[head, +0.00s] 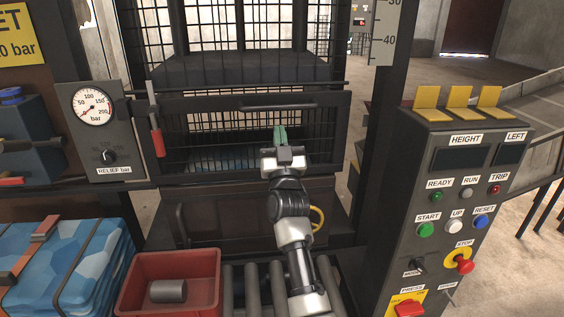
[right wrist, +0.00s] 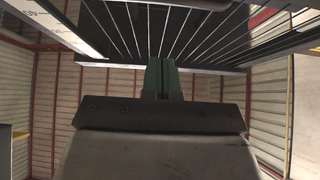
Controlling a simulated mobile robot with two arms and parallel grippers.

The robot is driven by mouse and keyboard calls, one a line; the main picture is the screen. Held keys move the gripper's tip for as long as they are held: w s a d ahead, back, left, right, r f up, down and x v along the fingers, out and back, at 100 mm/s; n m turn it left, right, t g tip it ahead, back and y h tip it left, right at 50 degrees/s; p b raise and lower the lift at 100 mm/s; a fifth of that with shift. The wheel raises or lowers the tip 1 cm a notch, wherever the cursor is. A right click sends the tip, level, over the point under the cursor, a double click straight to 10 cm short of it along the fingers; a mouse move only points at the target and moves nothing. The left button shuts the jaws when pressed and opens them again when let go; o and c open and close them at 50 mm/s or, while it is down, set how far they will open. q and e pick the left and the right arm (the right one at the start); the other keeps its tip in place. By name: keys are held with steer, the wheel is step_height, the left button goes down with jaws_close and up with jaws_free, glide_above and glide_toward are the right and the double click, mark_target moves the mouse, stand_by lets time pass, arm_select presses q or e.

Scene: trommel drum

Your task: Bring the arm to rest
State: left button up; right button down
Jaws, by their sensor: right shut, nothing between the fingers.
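My right arm reaches forward from the bottom of the head view, and its gripper (head: 280,135) points at the lower wire-mesh gate (head: 215,130) of the dark press frame. Its green fingers are together with nothing between them. In the right wrist view the gripper (right wrist: 161,78) shows two green fingers side by side and closed, below a dark frame with thin bars. I cannot tell whether the fingertips touch the mesh. My left gripper does not show in the head view.
At right stands a control panel (head: 440,205) with buttons and yellow flaps. A red bin (head: 205,262) holding a grey cylinder (head: 168,291) stands at lower left, beside rollers (head: 252,285). A strapped blue bale (head: 85,265) lies further left, below a pressure gauge (head: 92,106).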

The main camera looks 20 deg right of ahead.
steer(key=s+a+f+n+g+y+b, duration=0.1)
steer(key=s+f+n+g+y, duration=0.15)
steer(key=s+f, duration=0.45)
steer(key=s+a+f+n+g+y, duration=0.15)
steer(key=s+f+g, duration=0.25)
steer(key=f, duration=0.6)
steer(key=s+a+f+n+g+y+b, duration=0.1)
steer(key=s+a+f+g+y, duration=0.2)
steer(key=s+f, duration=0.4)
steer(key=s+f+g, duration=0.6)
steer(key=s, duration=0.6)
steer(key=s+f+g, duration=0.5)
steer(key=s+g, duration=0.1)
steer(key=s, duration=0.5)
step_height(320, 180, down, 28)
steer(key=s+g, duration=0.1)
steer(key=s, duration=0.1)
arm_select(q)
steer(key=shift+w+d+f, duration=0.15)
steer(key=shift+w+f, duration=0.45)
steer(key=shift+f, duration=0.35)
arm_select(e)
steer(key=s+d+f+g, duration=0.1)
steer(key=s+d+f, duration=0.1)
steer(key=s+f, duration=1.2)
steer(key=shift+s+d+n, duration=0.3)
steer(key=shift+s+d, duration=0.05)
steer(key=shift+s, duration=0.5)
